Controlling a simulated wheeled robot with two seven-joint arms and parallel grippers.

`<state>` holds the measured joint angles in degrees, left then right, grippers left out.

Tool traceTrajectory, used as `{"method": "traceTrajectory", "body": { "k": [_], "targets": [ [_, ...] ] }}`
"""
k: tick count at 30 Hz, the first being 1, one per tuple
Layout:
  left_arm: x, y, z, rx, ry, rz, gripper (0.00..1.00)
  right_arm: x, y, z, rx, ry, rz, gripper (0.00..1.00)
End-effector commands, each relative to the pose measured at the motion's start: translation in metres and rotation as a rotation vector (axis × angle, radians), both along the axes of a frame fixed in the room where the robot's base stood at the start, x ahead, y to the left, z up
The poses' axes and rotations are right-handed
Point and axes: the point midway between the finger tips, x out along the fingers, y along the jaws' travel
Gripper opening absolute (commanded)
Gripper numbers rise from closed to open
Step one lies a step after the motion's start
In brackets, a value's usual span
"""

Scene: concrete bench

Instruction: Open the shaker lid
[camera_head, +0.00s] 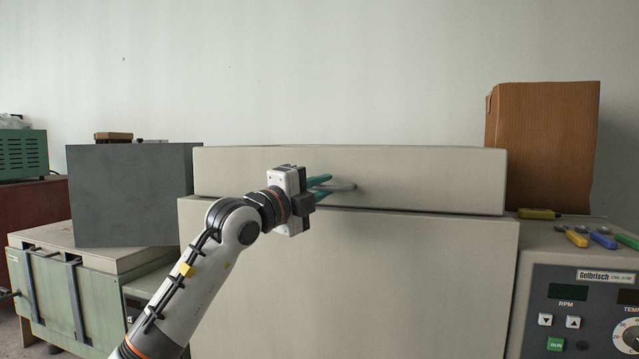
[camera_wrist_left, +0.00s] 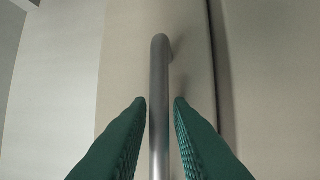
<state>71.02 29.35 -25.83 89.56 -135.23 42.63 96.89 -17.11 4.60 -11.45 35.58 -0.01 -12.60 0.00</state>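The shaker (camera_head: 350,285) is a large beige box with a beige lid (camera_head: 430,175) on top. The lid sits down on the body, with a dark seam between them. A grey metal bar handle (camera_head: 345,188) sticks out of the lid's front. My left gripper (camera_head: 325,187) is at this handle, with its teal fingers on either side of the bar. In the left wrist view the handle (camera_wrist_left: 159,100) runs between the two open fingertips (camera_wrist_left: 160,103), with a narrow gap on each side. My right gripper is not in view.
A brown cardboard box (camera_head: 545,150) stands behind the right side. A control panel (camera_head: 590,310) with displays and buttons is at the right, with several coloured-handled tools (camera_head: 577,237) above it. A dark grey box (camera_head: 130,195) stands left of the shaker.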

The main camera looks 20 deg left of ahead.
Motion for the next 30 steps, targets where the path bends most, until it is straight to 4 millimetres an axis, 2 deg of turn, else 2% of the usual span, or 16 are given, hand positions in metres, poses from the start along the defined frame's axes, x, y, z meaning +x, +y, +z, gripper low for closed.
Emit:
{"method": "traceTrajectory", "body": {
  "k": [6,10,20,26,30],
  "targets": [
    [0.000,0.000,0.000,0.000,0.000,0.000,0.19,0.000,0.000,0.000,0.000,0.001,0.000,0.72],
    [0.000,0.000,0.000,0.000,0.000,0.000,0.00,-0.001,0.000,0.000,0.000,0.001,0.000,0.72],
    [0.000,0.000,0.003,0.000,0.004,0.000,0.00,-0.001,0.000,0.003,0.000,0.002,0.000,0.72],
    [0.001,0.000,0.027,0.000,0.045,0.001,0.00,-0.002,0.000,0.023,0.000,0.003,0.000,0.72],
    [0.001,0.000,0.058,0.000,0.112,-0.001,0.00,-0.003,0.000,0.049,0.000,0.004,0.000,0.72]
  ]
}}
